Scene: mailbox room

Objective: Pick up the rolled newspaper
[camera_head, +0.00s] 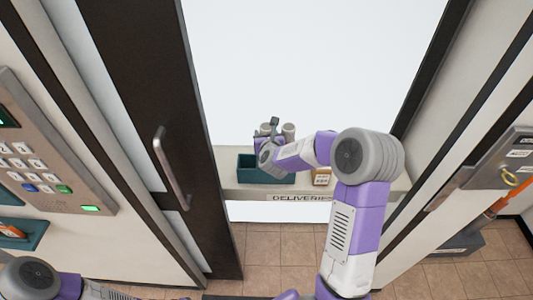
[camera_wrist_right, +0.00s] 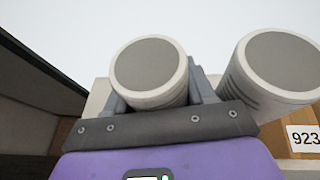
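Two pale rolls with grey ends stand in the teal bin on the ledge. In the right wrist view the left roll (camera_wrist_right: 150,72) lies between the two fingers of my right gripper (camera_wrist_right: 160,95). The second roll (camera_wrist_right: 275,75) is outside the fingers, to the right. In the head view, my right gripper (camera_head: 273,128) is at the bin, with the left roll (camera_head: 262,130) and right roll (camera_head: 289,130) around it. Whether the fingers press on the roll is not clear. My left gripper is out of view.
The teal bin (camera_head: 247,168) stands on the deliveries ledge (camera_head: 350,190). A brown box (camera_head: 321,177) stands right of it; in the wrist view it reads 923 (camera_wrist_right: 303,138). A dark door with a handle (camera_head: 171,165) is at left, a keypad panel (camera_head: 25,160) beyond it.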

